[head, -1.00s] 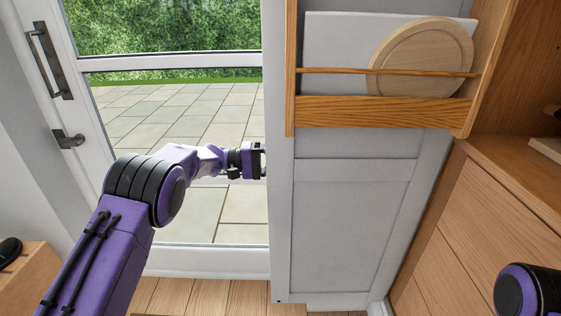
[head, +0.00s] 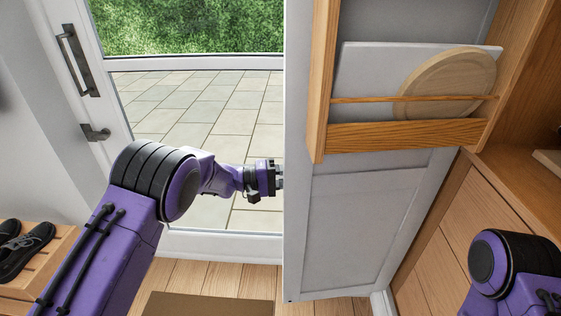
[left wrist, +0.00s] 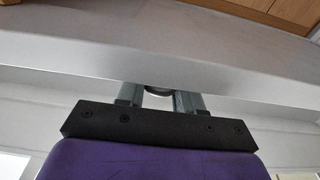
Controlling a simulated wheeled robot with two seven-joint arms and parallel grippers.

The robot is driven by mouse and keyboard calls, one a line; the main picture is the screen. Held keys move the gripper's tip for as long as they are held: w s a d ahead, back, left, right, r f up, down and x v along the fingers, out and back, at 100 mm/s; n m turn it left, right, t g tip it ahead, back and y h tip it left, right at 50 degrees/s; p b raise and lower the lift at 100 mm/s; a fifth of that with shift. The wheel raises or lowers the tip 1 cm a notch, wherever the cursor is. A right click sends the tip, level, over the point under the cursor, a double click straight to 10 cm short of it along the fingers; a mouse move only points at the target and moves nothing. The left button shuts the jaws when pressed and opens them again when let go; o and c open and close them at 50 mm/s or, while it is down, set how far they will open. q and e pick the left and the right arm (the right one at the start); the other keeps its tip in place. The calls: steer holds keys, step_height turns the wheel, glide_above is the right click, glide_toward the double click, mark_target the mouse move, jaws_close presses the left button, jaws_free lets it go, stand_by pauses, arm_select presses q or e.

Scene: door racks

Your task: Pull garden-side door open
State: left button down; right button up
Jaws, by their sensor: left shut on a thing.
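The grey door (head: 362,215) with a wooden rack on its inner face stands swung out from the wooden cabinet, beside the glazed garden door. My left gripper (head: 279,177) is at this door's free edge, on the side facing the glass, its fingertips partly hidden by the edge. In the left wrist view, the left gripper (left wrist: 160,97) is shut on a small round metal knob (left wrist: 158,91) on the door's face (left wrist: 200,50). Of my right arm only a link shows at the lower right; its gripper is out of view.
The wooden rack (head: 400,136) holds a white board (head: 365,72) and a round wooden board (head: 447,83). The glazed door (head: 190,62) with dark handles looks shut. Dark shoes (head: 30,250) sit on a wooden stand at the left. A brown mat (head: 208,304) lies on the floor.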

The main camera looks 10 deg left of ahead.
arm_select(q)
steer(key=c, duration=0.8)
jaws_free()
steer(key=shift+o, duration=0.2)
steer(key=v, duration=1)
steer(key=shift+s+a+b, duration=0.15)
steer(key=shift+a+b, duration=0.1)
steer(key=shift+b, duration=0.15)
